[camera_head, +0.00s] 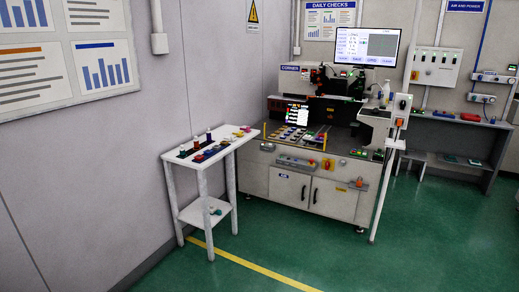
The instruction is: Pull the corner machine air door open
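The corner machine (285,150) stands in the middle distance against the back wall, with a monitor (367,48) above it. Its lower front has two light cabinet doors. The left door (281,188) carries a small blue and white label that seems to read AIR, and a black vertical handle (303,192) near its right edge. The right door (338,203) has a black handle (315,195) near its left edge and a small yellow label. Both doors look shut. Neither of my grippers is in view.
A white two-shelf stand (169,156) with small bottles and tools stands left of the machine. A white post (383,200) stands at the machine's right. The green floor (300,250) in front is clear, crossed by a yellow line (250,264). A dark bench (455,135) is at right.

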